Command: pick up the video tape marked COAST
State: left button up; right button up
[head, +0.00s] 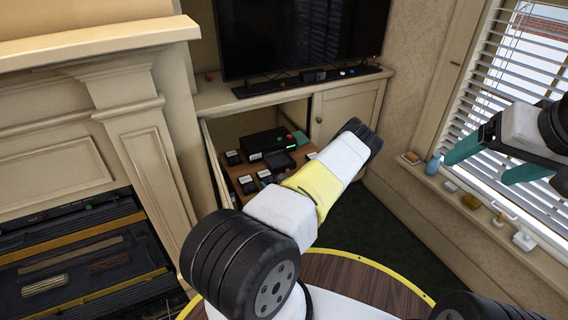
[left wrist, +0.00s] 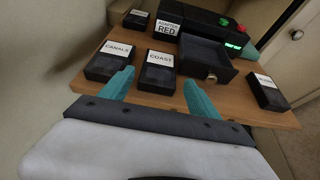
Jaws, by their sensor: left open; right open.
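The video tape marked COAST (left wrist: 158,76) is a black box with a white label, lying on a wooden board in the left wrist view. My left gripper (left wrist: 158,82) is open, and its teal fingertips show on either side of the tape's near part. I cannot tell how far above the board they are. In the head view the left gripper is hidden by my arm, and the labels are too small to read. My right gripper (head: 477,170) is open and empty, by the window at the right, away from the tapes.
A tape marked CANALS (left wrist: 112,62) lies just left of COAST. An ADAPTER RED box (left wrist: 167,32) is behind it. A black player (head: 262,141) stands behind. Cupboard walls flank the wooden board (left wrist: 222,104).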

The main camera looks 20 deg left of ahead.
aim_at(268, 179)
pick_arm(q)
jog(key=x, duration=0.5)
jog(key=shift+a+f, duration=0.1)
jog(key=shift+f, duration=0.15)
jog(key=shift+c, duration=0.2)
jog(key=c, duration=1.2)
